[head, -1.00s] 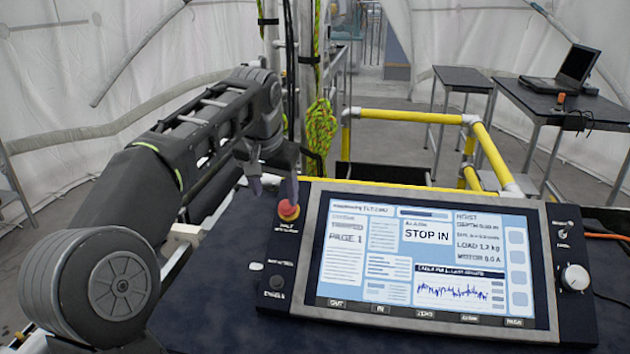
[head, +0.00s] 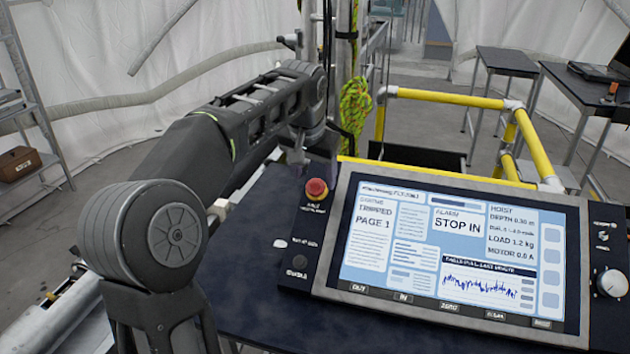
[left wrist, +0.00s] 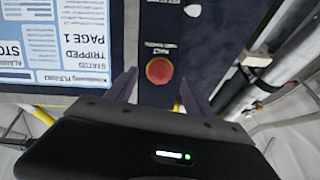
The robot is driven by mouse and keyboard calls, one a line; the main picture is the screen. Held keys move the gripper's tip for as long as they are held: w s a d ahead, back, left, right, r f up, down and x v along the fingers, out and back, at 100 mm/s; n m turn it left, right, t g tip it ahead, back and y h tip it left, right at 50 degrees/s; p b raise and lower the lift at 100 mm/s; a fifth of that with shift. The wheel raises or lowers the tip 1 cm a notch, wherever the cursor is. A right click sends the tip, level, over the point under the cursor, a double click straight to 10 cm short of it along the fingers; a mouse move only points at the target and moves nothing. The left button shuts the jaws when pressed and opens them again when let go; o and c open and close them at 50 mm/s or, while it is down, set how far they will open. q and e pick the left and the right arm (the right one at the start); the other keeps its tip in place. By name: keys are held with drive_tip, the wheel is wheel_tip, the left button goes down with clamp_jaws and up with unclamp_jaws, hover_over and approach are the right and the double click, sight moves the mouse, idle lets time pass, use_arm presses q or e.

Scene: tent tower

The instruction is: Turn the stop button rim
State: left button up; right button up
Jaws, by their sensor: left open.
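The stop button (head: 316,188) is a red mushroom cap with a yellow base, on the dark panel left of the screen. In the left wrist view the stop button (left wrist: 159,70) lies ahead, between and beyond the two finger tips. My left gripper (head: 306,160) is behind the button in the head view, partly hidden by its own arm. In the left wrist view the left gripper (left wrist: 160,85) is open and empty, with a finger on each side of the button's line. The fingers look apart from the button. My right gripper is not in view.
The console screen (head: 455,245) reads "TRIPPED" and "STOP IN". A white knob (head: 610,283) sits at its right. Yellow rails (head: 455,97) and a post with a green rope (head: 355,105) stand behind. Tables (head: 585,85) stand at the back right.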

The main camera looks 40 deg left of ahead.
sight(316, 185)
use_arm(q)
drive_tip(key=shift+x, duration=1.7)
drive_tip(key=shift+c, duration=0.2)
clamp_jaws()
drive_tip(key=shift+m, duration=0.4)
drive_tip(key=shift+d+m+y, duration=0.1)
drive_tip(key=shift+m+y, duration=0.3)
drive_tip(key=shift+m, duration=0.8)
drive_tip(key=shift+m+y, duration=0.4)
drive_tip(key=shift+m, duration=1.3)
